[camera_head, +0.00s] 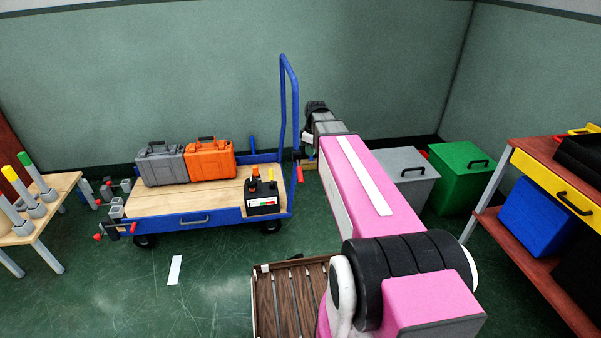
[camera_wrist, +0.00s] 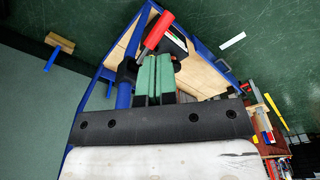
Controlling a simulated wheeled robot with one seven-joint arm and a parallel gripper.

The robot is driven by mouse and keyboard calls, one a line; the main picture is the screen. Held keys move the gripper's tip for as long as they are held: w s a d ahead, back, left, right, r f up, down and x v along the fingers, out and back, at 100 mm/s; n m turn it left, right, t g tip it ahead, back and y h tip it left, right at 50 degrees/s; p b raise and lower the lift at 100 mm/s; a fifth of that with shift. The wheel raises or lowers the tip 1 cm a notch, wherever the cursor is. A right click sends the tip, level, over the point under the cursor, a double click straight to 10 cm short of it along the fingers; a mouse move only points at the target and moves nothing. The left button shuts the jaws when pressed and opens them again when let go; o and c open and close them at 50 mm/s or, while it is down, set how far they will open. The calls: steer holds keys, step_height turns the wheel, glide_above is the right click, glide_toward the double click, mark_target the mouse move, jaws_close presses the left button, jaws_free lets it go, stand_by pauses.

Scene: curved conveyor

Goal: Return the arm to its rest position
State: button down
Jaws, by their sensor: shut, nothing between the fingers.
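My pink arm (camera_head: 375,185) reaches from the lower right out to the blue cart's (camera_head: 205,222) upright handle (camera_head: 284,95). In the wrist view my gripper (camera_wrist: 155,62) has its green-padded fingers together with nothing between them. They point toward the cart, close to a red lever (camera_wrist: 158,30) and a black battery-like box (camera_wrist: 178,48). I cannot tell whether the fingers touch the cart. In the head view the gripper is mostly hidden around the far end of my arm, beside the handle.
The cart carries a grey case (camera_head: 161,165), an orange case (camera_head: 209,160) and the black box (camera_head: 262,196). A grey bin (camera_head: 408,185) and green bin (camera_head: 458,180) stand behind my arm. A shelf (camera_head: 530,280) is right, a wooden table (camera_head: 50,205) left. Floor is open at front left.

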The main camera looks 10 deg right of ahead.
steer(key=shift+r, duration=0.55)
